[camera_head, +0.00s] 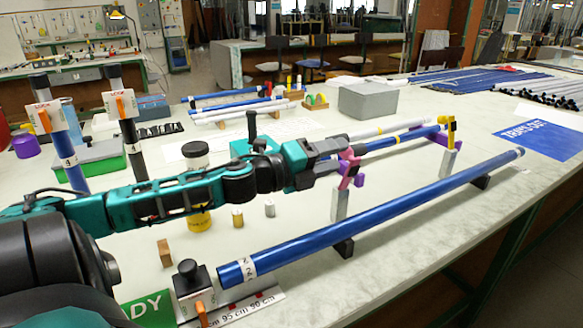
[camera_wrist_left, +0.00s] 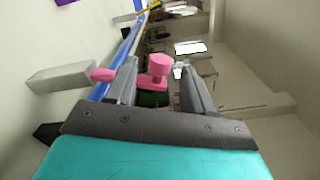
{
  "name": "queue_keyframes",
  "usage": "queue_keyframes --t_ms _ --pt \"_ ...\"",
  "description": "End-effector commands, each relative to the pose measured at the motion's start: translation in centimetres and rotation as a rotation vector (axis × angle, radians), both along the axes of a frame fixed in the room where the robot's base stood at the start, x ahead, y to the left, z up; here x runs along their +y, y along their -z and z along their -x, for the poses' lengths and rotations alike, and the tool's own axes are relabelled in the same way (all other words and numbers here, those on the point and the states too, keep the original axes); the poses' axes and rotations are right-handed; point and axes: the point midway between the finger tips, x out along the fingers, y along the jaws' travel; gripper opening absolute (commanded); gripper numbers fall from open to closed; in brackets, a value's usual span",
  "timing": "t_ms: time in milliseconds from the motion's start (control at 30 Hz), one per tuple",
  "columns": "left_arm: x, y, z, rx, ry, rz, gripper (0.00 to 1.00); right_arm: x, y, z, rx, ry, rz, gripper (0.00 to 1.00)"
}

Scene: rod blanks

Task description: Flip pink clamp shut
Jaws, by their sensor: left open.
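The pink clamp (camera_head: 348,167) sits on top of a grey post (camera_head: 340,204), at the near end of a blue rod (camera_head: 393,143). Whether the clamp is fully open or shut is hard to tell. My left gripper (camera_head: 335,152) is open around the knob, level with the clamp, and it also shows in the left wrist view (camera_wrist_left: 156,80). Contact cannot be told. My right gripper is not in view.
A yellow clamp (camera_head: 447,127) stands on a second grey post (camera_head: 449,163) farther right. A long blue tube (camera_head: 380,213) lies across black supports in front. A grey box (camera_head: 368,101) is behind.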

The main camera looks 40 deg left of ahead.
Motion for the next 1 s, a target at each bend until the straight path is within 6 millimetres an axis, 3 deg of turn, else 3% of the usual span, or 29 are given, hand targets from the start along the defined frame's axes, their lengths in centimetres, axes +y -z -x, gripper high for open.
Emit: queue_keyframes --t_ms 700,1000 --pt "2.1 -0.1 7.2 0.002 -0.003 0.000 0.53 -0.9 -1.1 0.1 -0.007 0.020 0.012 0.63" --pt "2.5 0.0 8.7 0.001 -0.002 -0.002 0.53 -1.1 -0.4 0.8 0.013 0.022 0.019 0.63"
